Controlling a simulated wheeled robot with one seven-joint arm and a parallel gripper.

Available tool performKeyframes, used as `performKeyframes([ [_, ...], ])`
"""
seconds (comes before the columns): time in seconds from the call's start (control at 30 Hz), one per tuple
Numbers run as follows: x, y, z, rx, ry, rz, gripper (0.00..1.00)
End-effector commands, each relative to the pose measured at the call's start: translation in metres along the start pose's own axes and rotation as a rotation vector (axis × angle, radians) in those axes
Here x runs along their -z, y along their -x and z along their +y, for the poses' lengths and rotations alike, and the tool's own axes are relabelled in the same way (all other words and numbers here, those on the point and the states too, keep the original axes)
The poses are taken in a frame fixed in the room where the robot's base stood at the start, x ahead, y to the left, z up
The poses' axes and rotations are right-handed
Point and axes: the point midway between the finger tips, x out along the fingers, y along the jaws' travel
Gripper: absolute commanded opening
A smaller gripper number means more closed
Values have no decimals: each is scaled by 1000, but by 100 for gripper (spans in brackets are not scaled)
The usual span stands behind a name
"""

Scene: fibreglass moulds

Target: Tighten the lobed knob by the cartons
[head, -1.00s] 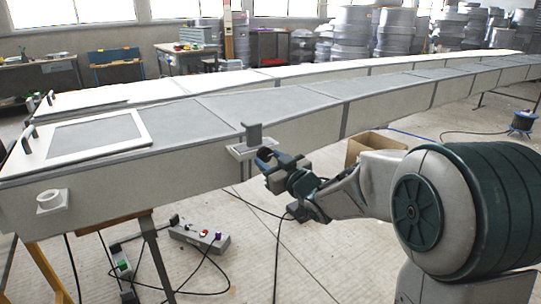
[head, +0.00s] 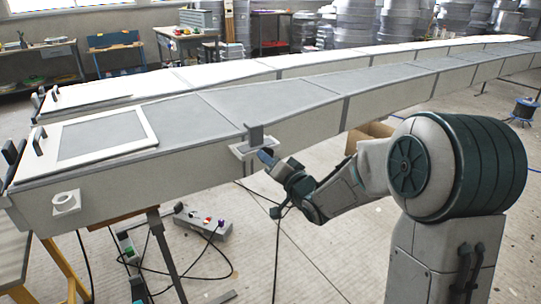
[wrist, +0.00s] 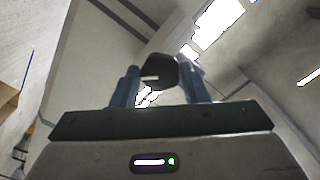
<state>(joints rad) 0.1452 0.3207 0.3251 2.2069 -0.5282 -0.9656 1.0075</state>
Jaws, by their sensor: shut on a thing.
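A dark lobed knob (wrist: 160,72) sits between the two blue fingers of my gripper (wrist: 165,84) in the wrist view. My gripper is shut on it. In the head view my gripper (head: 267,157) is at the lower right of a grey clamp bracket (head: 254,142) on the side of the long mould (head: 200,165). The knob is hidden there behind the fingers and bracket. A brown carton (head: 368,132) stands on the floor behind my arm, partly covered by it.
The mould's long edge runs close above my gripper. A grey control box (head: 203,222) with coloured buttons and loose black cables lie on the floor below. Stacked grey rolls stand at the back.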

Motion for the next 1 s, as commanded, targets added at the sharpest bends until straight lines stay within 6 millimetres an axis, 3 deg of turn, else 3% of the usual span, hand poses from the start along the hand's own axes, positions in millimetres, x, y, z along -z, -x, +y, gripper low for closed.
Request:
performKeyframes([
  [0.6, 0, 1, -4, -4, -552, -6, 18],
  [1.0, -1, 0, -4, -3, -730, -6, 18],
])
